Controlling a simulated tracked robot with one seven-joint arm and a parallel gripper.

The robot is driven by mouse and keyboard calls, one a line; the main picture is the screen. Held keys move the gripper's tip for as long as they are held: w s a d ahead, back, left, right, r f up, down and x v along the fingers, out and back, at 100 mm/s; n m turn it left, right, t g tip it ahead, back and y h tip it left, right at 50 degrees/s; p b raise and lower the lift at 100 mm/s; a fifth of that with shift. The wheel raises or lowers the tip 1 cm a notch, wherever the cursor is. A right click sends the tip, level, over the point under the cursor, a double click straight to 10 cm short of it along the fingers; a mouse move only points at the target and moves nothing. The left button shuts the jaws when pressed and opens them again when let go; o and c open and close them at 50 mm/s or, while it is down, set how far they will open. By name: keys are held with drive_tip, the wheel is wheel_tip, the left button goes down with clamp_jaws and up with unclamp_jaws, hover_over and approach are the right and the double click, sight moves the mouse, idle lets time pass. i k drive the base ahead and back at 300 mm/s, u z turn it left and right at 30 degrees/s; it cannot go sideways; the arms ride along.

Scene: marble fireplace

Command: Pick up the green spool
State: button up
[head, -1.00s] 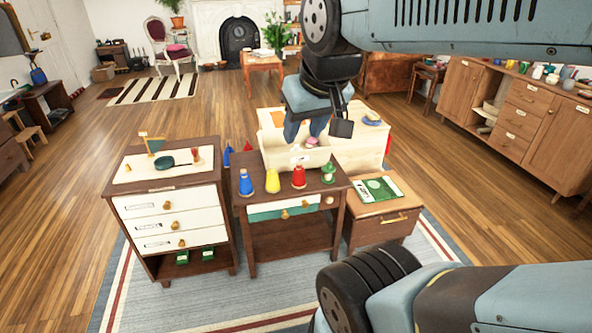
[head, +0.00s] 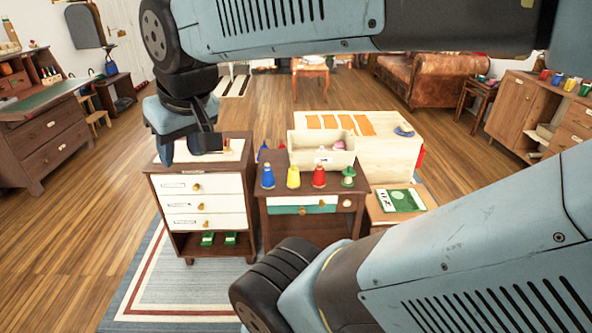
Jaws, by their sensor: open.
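The green spool (head: 348,177) stands upright at the right end of a row on the small brown table (head: 311,222). It is narrow in the middle with a wider top and base. To its left stand a red piece (head: 319,176), a yellow piece (head: 293,177) and a blue piece (head: 268,177). My gripper (head: 186,152) is open over the white-drawered cabinet (head: 203,185), well to the left of the spool and apart from it. It hides part of the cabinet top. Nothing shows between its fingers.
A cream open bin (head: 322,158) with a pink item (head: 340,146) stands behind the row. A green-and-white booklet (head: 401,200) lies on a low cabinet to the right. My arm crosses the top and lower right of the view.

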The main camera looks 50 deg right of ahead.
sight(349, 173)
drive_tip(key=z, duration=0.8)
drive_tip(key=i, duration=0.1)
drive_tip(key=u, duration=2.15)
drive_tip(key=k, duration=2.2)
drive_tip(key=z, duration=1.3)
drive_tip(key=i, duration=1)
drive_tip(key=u, duration=0.05)
